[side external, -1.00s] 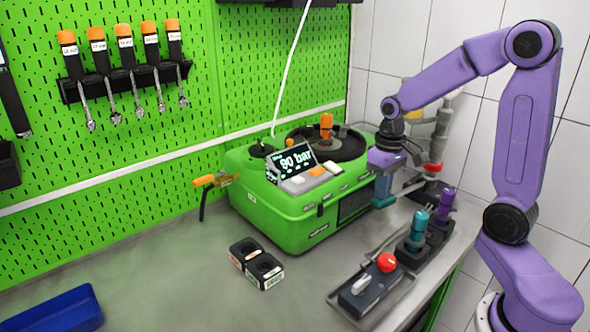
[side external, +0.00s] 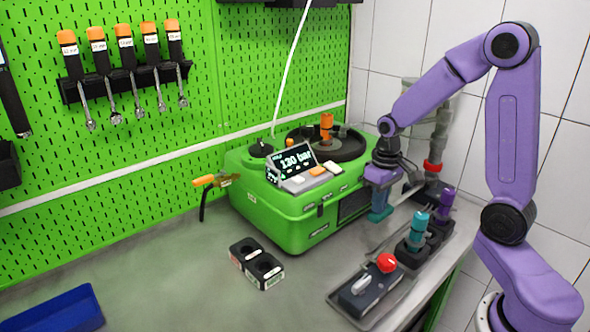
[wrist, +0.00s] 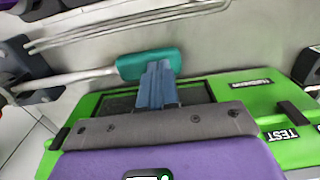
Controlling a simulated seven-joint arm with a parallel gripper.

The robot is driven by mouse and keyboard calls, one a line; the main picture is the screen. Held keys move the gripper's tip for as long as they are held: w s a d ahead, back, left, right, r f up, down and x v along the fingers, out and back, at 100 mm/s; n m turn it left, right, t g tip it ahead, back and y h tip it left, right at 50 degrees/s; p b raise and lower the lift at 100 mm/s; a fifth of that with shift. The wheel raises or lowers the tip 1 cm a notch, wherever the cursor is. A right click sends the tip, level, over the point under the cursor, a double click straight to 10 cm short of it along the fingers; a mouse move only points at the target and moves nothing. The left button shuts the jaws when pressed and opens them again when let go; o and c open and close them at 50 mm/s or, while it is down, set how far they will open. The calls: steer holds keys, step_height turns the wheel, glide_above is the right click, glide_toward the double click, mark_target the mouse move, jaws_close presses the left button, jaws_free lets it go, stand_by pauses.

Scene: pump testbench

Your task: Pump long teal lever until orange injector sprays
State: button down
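The long teal lever shows its teal handle in the wrist view (wrist: 142,64) and low beside the green tester in the side view (side external: 380,215). My gripper (wrist: 159,66) has its blue-grey fingers together with no gap visible, over the handle and apparently against it. My gripper also shows in the side view (side external: 381,200), at the tester's right end. The orange injector (side external: 327,121) stands upright in the black round basin on top of the green tester (side external: 285,205). No spray is visible there. The tester's display (side external: 292,160) reads about 130 bar.
A tray (side external: 335,298) with a red knob (side external: 387,262) lies in front. Teal (side external: 419,221) and purple (side external: 446,197) injectors stand in black holders nearby. A black two-hole block (side external: 257,263) and a blue bin (side external: 60,312) are on the bench. The left bench is mostly clear.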

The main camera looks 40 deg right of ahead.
steer(key=shift+d+r, duration=0.2)
steer(key=shift+r, duration=1.4)
steer(key=shift+d+r, duration=0.2)
steer(key=shift+r, duration=1.35)
steer(key=shift+r, duration=0.1)
steer(key=shift+r, duration=2.95)
steer(key=shift+a, duration=0.1)
